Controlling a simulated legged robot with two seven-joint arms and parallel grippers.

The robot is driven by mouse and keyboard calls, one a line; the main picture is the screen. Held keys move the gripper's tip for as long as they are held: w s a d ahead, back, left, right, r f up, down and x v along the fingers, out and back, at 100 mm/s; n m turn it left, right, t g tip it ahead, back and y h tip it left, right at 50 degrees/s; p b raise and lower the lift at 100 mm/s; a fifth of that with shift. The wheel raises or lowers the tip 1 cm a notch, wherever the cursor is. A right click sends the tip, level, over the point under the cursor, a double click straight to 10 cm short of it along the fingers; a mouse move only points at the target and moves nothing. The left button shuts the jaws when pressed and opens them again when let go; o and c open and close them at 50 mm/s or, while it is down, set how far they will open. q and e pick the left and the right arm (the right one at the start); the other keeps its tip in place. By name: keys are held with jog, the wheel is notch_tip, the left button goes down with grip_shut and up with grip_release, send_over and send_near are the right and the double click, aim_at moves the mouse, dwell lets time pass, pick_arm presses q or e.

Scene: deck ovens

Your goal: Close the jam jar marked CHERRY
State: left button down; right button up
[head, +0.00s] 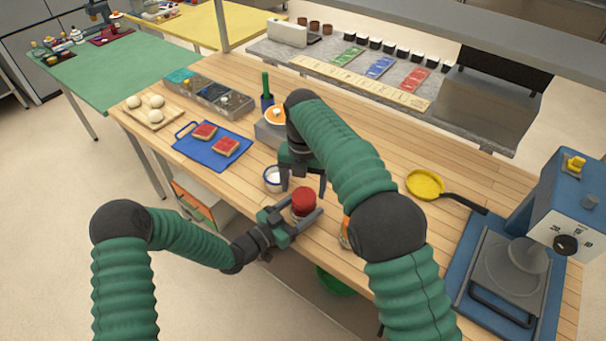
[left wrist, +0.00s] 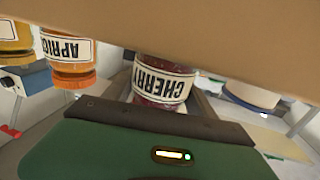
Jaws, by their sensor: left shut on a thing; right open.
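The CHERRY jar (left wrist: 162,80) shows in the left wrist view, its label upside down in that picture. In the head view the jar has a red top (head: 304,199) and stands at the near table edge. My left gripper (head: 297,210) is shut around the jar's side. I cannot tell whether the red top is a lid seated tightly. My right gripper (head: 303,182) is open, pointing down just above and behind the red top, with nothing visible between its fingers.
An APRICOT jar (left wrist: 70,62) and a yellow jar (left wrist: 15,42) stand beside it, mostly hidden by my right arm in the head view. A blue tray (head: 190,154), a yellow pan (head: 425,184) and a blue machine (head: 555,205) stand farther off.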

jog(key=shift+f, duration=1.15)
jog(key=shift+c, duration=0.4)
